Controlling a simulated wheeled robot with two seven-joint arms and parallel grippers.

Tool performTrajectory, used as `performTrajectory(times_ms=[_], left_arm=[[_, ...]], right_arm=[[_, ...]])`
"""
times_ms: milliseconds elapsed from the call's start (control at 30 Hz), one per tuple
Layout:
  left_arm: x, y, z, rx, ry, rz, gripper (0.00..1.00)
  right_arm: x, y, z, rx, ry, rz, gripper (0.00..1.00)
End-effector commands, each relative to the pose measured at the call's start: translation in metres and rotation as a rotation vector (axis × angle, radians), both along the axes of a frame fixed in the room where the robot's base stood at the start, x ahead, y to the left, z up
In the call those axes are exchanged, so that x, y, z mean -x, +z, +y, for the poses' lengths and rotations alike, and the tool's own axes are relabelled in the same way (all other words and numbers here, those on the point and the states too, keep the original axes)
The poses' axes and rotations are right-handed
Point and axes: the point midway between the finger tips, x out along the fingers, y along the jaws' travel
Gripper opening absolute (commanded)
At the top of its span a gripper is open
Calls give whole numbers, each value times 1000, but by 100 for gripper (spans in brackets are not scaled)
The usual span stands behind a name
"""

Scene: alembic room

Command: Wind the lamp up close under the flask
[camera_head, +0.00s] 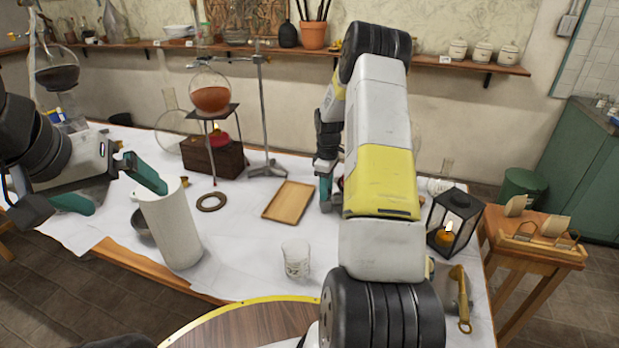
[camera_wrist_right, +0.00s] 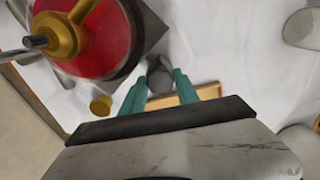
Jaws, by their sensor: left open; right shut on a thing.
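The round flask (camera_head: 211,97) of orange-red liquid sits on a dark tripod stand (camera_head: 222,112) beside a metal rod stand. Below it, a red lamp (camera_head: 219,139) with a small flame rests on a dark wooden box (camera_head: 213,160). My right gripper (camera_head: 326,190) is low over the table, partly hidden by its arm. In the right wrist view, its teal fingers (camera_wrist_right: 160,78) are shut on a small dark grey knob (camera_wrist_right: 160,83). My left gripper (camera_head: 108,188) is open and empty at the left.
A tall white cylinder (camera_head: 170,228) stands close to my left gripper. A black lantern (camera_head: 452,222) stands at the right. Clear cloth lies between tray and beaker.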

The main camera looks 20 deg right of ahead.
Motion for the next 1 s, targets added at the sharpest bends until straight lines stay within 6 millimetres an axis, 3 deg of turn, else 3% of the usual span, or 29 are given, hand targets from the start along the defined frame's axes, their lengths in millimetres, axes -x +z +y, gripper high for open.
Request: performTrajectory(times_ms=[33, 133, 467, 1000], left_arm=[[0, 0, 0, 0, 0, 0, 100], [0, 0, 0, 0, 0, 0, 100], [0, 0, 0, 0, 0, 0, 100], [0, 0, 0, 0, 0, 0, 100]], right_arm=[[0, 0, 0, 0, 0, -1, 41], [0, 0, 0, 0, 1, -1, 59], [0, 2, 0, 0, 1, -1, 59], [-1, 74, 0, 0, 1, -1, 59]])
